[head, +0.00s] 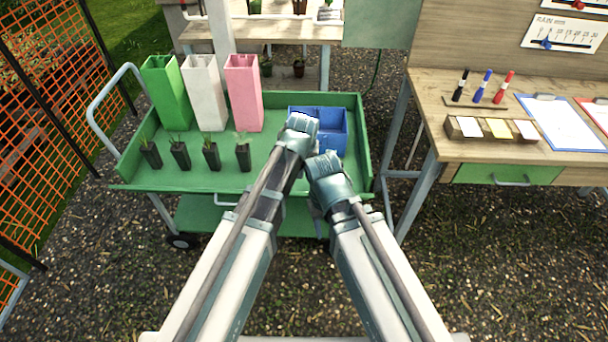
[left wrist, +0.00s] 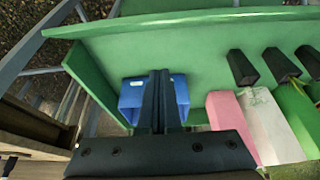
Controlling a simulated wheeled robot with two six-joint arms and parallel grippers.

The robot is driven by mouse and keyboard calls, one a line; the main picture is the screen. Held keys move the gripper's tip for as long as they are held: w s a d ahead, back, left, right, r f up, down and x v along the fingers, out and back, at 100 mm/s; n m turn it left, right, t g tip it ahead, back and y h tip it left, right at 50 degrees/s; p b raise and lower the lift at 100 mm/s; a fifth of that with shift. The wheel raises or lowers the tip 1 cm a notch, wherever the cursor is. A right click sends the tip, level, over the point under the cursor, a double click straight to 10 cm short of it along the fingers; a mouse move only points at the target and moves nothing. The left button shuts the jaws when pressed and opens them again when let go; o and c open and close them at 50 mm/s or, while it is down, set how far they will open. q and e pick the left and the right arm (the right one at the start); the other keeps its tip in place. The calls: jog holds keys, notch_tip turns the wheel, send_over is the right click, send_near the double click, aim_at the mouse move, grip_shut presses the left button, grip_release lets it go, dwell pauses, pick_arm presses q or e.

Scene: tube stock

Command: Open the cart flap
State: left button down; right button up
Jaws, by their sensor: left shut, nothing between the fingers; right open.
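The green cart (head: 270,175) stands ahead of me. Its near edge (head: 150,188) is a long green strip, with a pale bar handle (head: 228,199) just below it. I take this near side as the flap; its exact tilt is hard to tell. In the left wrist view the same strip (left wrist: 180,20) runs across the top. My left gripper (head: 301,124) is over the blue bin at the cart's right end, with its fingers together and empty (left wrist: 160,100). My right gripper (head: 323,162) is just nearer, above the cart's near right part; its fingers are mostly hidden.
The cart carries green (head: 166,92), white (head: 205,94) and pink (head: 243,94) tall containers, several black seedling pots (head: 180,155) and the blue bin (head: 335,128). A wooden bench (head: 430,135) stands close on the right. An orange mesh fence (head: 45,100) is on the left. Gravel lies in front.

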pick_arm(q)
jog(key=b+x, duration=0.9)
jog(key=x, duration=0.1)
jog(key=shift+f+b, duration=0.3)
jog(key=shift+b, duration=0.05)
jog(key=s, duration=0.1)
jog(key=s+f+b, duration=0.1)
jog(key=shift+s+a+f, duration=0.15)
jog(key=shift+s+f, duration=0.05)
jog(key=shift+s, duration=0.05)
jog(key=shift+s+f+b, duration=0.2)
jog(key=shift+s+b, duration=0.2)
jog(key=shift+w, duration=0.1)
